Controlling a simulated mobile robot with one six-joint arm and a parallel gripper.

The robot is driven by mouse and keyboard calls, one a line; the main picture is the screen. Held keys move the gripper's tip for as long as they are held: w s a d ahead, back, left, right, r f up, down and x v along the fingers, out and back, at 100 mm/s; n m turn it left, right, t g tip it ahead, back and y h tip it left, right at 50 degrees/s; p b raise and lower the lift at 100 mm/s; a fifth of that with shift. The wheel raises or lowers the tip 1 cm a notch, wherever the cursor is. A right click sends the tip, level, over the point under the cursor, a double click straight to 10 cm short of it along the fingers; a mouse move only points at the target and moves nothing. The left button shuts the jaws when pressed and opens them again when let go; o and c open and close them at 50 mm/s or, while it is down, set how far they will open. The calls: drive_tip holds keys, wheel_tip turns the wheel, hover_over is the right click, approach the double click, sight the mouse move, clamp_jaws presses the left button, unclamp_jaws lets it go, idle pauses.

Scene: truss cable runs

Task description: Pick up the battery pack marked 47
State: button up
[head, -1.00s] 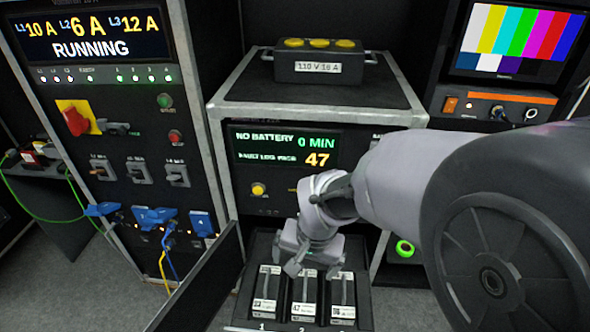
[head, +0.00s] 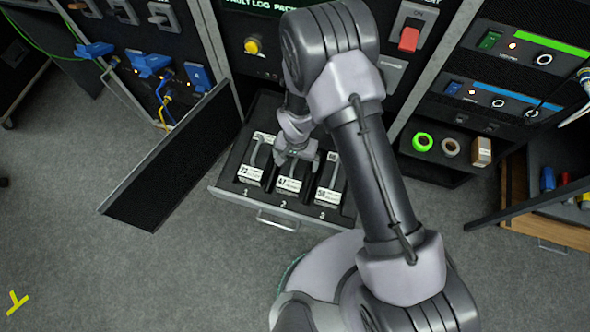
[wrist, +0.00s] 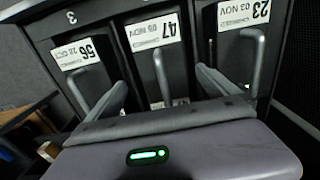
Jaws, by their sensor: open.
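The battery pack marked 47 (head: 289,185) sits in slot 2, the middle slot of an open drawer (head: 240,203). In the wrist view its white label (wrist: 152,33) reads 47, upside down, with 05 NOV. A grey bar handle (wrist: 161,75) stands on it. My gripper (head: 294,164) is open and empty over the back of the middle slot. In the wrist view its fingers (wrist: 158,88) lie on either side of that handle, apart from it. Whether they are down at handle height I cannot tell.
Pack 23 (head: 251,173) stands in slot 1 and pack 56 (head: 327,196) in slot 3, both close to my fingers. A dark open door panel (head: 172,160) stands left of the drawer. The shelf at right holds a green tape roll (head: 422,142).

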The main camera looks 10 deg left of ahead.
drive_tip(key=f, duration=0.1)
drive_tip(key=f+b, duration=0.1)
drive_tip(key=f, duration=0.1)
drive_tip(key=f+b, duration=0.1)
drive_tip(key=f, duration=0.1)
drive_tip(key=shift+a, duration=0.25)
drive_tip(key=shift+r, duration=0.2)
drive_tip(key=shift+w, duration=0.1)
clamp_jaws()
